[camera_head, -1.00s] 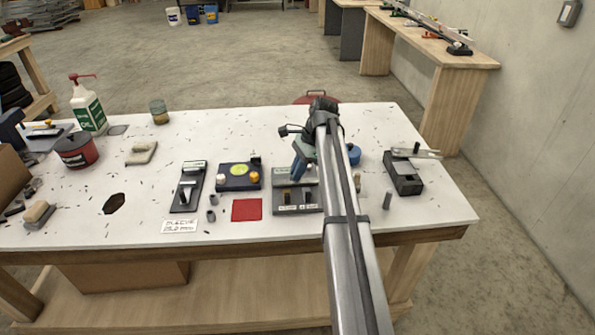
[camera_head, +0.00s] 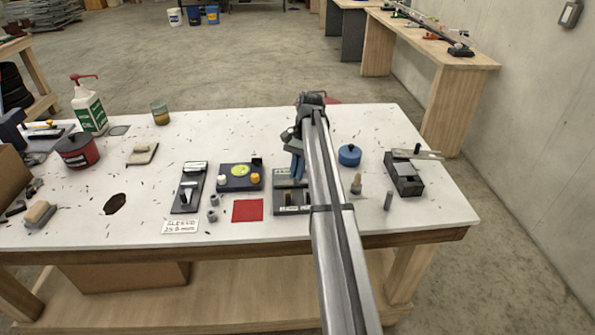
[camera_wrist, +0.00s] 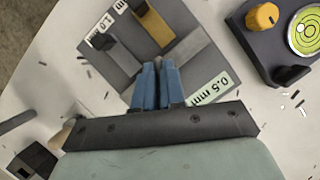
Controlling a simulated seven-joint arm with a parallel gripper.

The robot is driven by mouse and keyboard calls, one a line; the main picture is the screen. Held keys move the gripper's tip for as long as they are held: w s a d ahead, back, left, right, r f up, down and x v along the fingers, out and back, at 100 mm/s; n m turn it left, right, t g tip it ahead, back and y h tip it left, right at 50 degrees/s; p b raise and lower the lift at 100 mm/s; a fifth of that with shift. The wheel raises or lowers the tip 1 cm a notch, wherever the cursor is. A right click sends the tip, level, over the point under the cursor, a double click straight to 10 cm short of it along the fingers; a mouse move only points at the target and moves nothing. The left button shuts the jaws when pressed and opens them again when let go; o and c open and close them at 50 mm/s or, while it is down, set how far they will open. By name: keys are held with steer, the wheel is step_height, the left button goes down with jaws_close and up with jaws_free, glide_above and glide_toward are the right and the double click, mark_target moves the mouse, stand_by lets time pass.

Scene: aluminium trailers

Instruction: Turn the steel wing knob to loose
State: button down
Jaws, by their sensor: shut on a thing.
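My gripper (camera_wrist: 157,66) has its two blue fingers nearly together, pointing down at the grey fixture plate (camera_wrist: 122,62). The steel wing knob is hidden between or behind the fingertips, so its angle cannot be seen; the fingers appear shut on it. The plate carries a brass piece (camera_wrist: 157,27) and a dark block (camera_wrist: 104,41), with labels reading 1.0 mm and 0.5 mm (camera_wrist: 210,88). In the head view the fixture (camera_head: 280,211) sits near the table's front edge, and my gripper (camera_head: 298,178) is over its far part.
A dark block with a yellow-green round level and an orange knob (camera_head: 255,178) stands left of the fixture. A red square (camera_head: 247,211) lies in front of that. A blue round object (camera_head: 349,155), a small peg (camera_head: 356,185) and a black box (camera_head: 404,180) stand to the right.

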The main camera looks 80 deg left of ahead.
steer(key=shift+f, duration=0.1)
stand_by(0.5)
steer(key=c, duration=1.2)
jaws_free()
steer(key=shift+w+a+r, duration=0.1)
steer(key=shift+a+r, duration=0.15)
steer(key=shift+r, duration=0.3)
steer(key=w+a, duration=0.2)
steer(key=a, duration=0.1)
steer(key=w+a, duration=0.2)
steer(key=a, duration=0.2)
steer(key=w+a, duration=0.2)
steer(key=a, duration=0.1)
steer(key=shift+a, duration=0.2)
